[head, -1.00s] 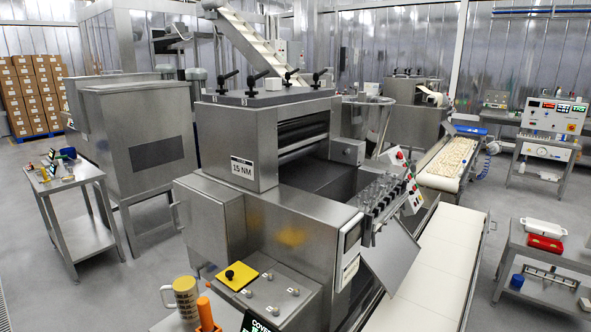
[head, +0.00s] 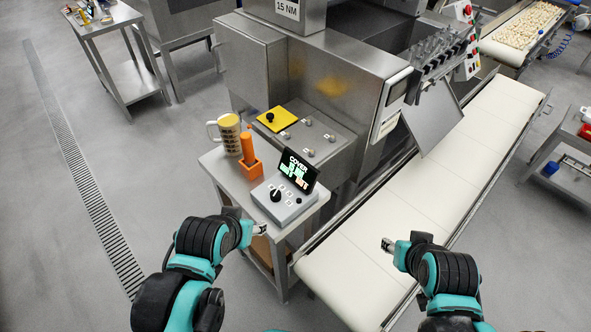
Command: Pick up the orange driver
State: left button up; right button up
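The orange driver (head: 247,149) stands upright in an orange holder (head: 250,169) on a small side table (head: 217,168). My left gripper (head: 246,221) is in front of the table's near edge, below the driver in the picture and apart from it. Its fingertips look spread, with nothing between them. My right gripper (head: 387,244) is over the white conveyor belt, well to the right of the driver. Its fingers are small and seen end-on, so I cannot tell whether they are open.
The machine with a yellow plate (head: 277,118) stands behind. The white conveyor (head: 405,205) runs along the right. Open floor lies left.

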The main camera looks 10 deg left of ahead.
aim_at(246, 138)
jog(key=i+j+u, duration=0.25)
jog(key=k, duration=0.3)
jog(key=k+z, duration=0.1)
jog(key=z, duration=0.3)
jog(key=k+z, duration=0.15)
jog(key=z, duration=0.25)
jog(key=k+l+z, duration=0.1)
jog(key=z, duration=0.35)
jog(key=i+j+z, duration=0.15)
jog(key=j, duration=1.55)
jog(key=j+z, duration=0.1)
jog(key=j, duration=1.6)
jog(key=i, duration=0.1)
